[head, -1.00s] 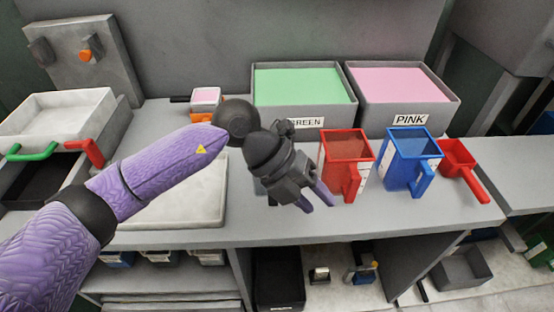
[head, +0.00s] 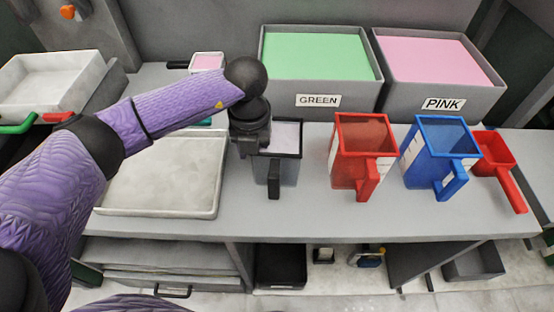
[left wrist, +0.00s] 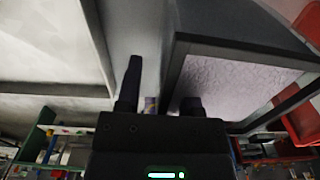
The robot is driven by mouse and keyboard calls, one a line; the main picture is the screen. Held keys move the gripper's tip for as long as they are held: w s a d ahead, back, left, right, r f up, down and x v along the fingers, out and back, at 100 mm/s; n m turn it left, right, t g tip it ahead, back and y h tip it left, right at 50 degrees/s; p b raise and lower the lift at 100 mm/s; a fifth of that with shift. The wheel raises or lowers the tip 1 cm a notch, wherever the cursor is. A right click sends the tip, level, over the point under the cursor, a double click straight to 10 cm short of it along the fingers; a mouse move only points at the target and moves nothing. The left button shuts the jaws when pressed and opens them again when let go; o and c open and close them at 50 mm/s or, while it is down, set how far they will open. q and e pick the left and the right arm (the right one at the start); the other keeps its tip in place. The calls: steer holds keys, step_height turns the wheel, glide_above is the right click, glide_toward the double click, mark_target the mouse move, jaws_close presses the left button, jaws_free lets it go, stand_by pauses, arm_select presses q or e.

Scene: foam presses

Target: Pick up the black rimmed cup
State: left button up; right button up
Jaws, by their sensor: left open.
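The black rimmed cup (head: 287,172) stands upright on the counter, square, clear-walled, with a dark handle facing the front. It holds pale material. My left gripper (head: 248,143) is open at the cup's left side, pointing down; its fingertips are mostly hidden in the head view. In the left wrist view, the cup (left wrist: 235,85) fills the right side, its dark rim near my left gripper (left wrist: 160,95). One finger is left of the cup and the other overlaps its near corner. I cannot tell whether they touch. My right gripper is not in view.
A red cup (head: 352,160) and a blue cup (head: 425,160) stand to the right, with a red scoop (head: 495,150) beyond. Bins labelled GREEN (head: 318,100) and PINK (head: 443,104) stand behind. A pale tray (head: 150,212) lies left of the cup.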

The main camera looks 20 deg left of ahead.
arm_select(q)
steer(key=shift+r, duration=0.1)
jaws_close()
step_height(320, 180, up, 10)
steer(key=r+p, duration=0.1)
steer(key=p, duration=0.2)
step_height(320, 180, up, 7)
steer(key=p, duration=0.1)
glide_above(281, 148)
steer(key=s+d, duration=0.1)
steer(key=s, duration=0.4)
steer(key=shift+n, duration=0.3)
step_height(281, 148, down, 18)
steer(key=b, duration=0.4)
steer(key=shift+w+d, duration=0.1)
steer(key=shift+w, duration=0.05)
steer(key=shift+r, duration=0.1)
